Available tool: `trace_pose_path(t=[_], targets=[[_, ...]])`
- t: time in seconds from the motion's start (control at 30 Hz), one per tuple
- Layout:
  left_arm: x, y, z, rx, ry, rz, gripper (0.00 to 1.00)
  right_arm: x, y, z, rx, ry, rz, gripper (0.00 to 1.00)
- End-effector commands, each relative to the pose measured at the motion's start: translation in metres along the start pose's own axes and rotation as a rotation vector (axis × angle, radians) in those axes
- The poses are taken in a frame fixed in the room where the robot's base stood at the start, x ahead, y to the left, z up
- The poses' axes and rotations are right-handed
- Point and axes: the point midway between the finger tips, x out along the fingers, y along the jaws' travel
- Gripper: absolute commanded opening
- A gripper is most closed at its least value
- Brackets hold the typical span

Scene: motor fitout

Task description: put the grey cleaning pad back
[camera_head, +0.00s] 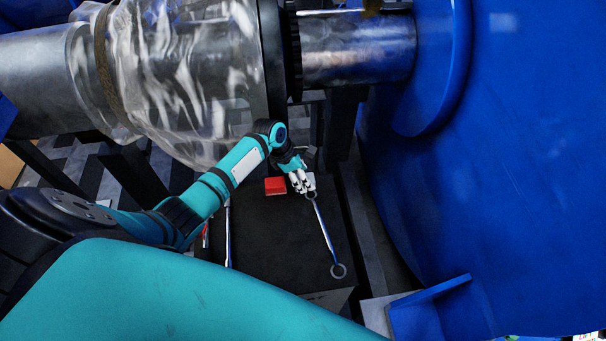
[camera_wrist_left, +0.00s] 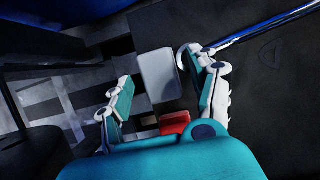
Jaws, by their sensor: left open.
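The grey cleaning pad (camera_wrist_left: 158,75) is a pale grey rounded block, seen ahead of my left gripper between the lines of its fingers in the left wrist view. My left gripper (camera_wrist_left: 165,92) is open, with nothing clearly held. In the head view my left gripper (camera_head: 301,184) hangs low over the dark table top (camera_head: 285,245), and its fingers largely cover the pad. I cannot tell whether the fingers touch the pad. My right gripper is not in view.
A red block (camera_head: 275,185) lies just left of the gripper. A long ring spanner (camera_head: 325,235) lies close to the fingers, and another metal tool (camera_head: 228,240) lies further left. A big blue housing (camera_head: 500,160) bounds the right; a clear-wrapped cylinder (camera_head: 190,70) hangs above.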

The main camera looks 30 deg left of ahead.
Motion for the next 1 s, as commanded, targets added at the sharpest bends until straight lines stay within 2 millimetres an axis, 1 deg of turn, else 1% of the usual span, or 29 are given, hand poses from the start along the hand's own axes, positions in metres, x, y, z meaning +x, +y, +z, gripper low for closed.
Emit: trace_pose_path(t=[0.13, 0.23, 0.37, 0.6, 0.7, 0.83, 1.0], targets=[[-0.002, 0.001, 0.001, 0.0, 0.0, 0.001, 0.61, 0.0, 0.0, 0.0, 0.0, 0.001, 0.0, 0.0], [-0.011, 0.001, 0.004, 0.003, 0.0, 0.003, 0.61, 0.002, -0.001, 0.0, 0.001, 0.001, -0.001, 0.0], [-0.036, 0.001, 0.005, 0.002, -0.001, 0.004, 0.61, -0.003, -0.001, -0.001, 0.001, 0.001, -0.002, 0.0], [-0.089, 0.001, 0.005, 0.002, -0.001, 0.003, 0.61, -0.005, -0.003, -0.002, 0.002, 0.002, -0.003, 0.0], [-0.107, 0.001, 0.005, 0.001, -0.001, 0.003, 0.61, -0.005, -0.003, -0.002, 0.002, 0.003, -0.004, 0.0], [-0.123, 0.0, 0.005, 0.001, -0.001, 0.0, 0.61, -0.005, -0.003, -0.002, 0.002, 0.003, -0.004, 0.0], [-0.131, 0.0, 0.005, 0.0, 0.0, 0.0, 0.61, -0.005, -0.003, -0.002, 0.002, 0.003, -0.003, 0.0]])
